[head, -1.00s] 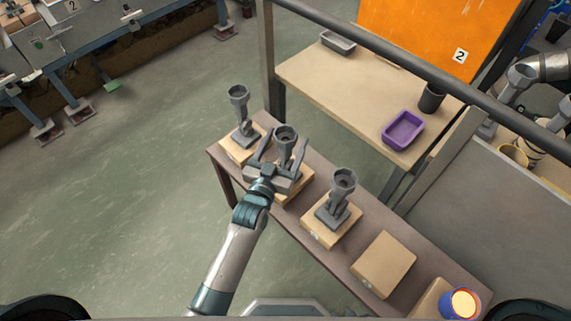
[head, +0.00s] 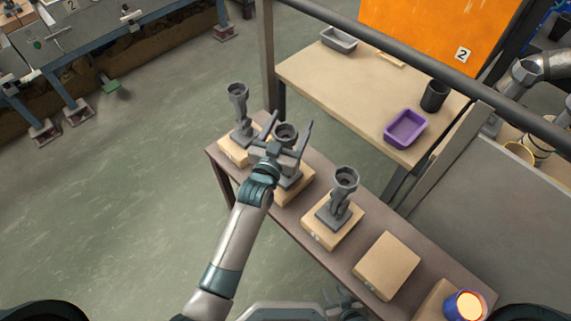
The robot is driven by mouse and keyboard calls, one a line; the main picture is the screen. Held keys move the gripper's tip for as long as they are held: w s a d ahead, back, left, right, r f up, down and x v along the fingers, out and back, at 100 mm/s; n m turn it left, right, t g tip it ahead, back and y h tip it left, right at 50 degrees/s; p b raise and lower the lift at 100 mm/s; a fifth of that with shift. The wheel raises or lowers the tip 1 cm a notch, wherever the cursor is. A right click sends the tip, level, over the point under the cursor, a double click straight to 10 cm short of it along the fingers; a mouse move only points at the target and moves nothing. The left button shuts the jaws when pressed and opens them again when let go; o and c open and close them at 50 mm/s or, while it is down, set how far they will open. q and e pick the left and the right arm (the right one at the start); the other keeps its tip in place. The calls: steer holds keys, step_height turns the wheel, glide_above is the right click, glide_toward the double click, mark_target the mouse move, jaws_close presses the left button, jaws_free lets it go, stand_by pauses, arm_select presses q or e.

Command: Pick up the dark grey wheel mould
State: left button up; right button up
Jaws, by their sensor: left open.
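Three grey moulds with cup-shaped tops stand upright on wooden blocks on the brown bench: a left one (head: 238,108), a middle one (head: 286,132) and a right one (head: 343,184). They look alike in shade, and I cannot tell which is the wheel mould. My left gripper (head: 289,124) is open, with its fingers on either side of the middle mould's cup in the picture. I cannot tell whether it touches. The gripper hides much of that mould's body. Part of my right gripper (head: 346,303) shows at the bottom edge, its jaws unclear.
An empty wooden block (head: 385,265) and a blue cup with a glowing top (head: 464,305) are to the right on the bench (head: 330,269). Behind, a table (head: 345,92) holds a purple tray (head: 405,129), a dark cup (head: 434,95) and a grey tray (head: 339,40). A dark rail crosses above.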

stand_by(0.4)
arm_select(q)
jaws_close()
steer(key=shift+r, duration=0.15)
step_height(320, 180, up, 10)
stand_by(0.7)
stand_by(0.3)
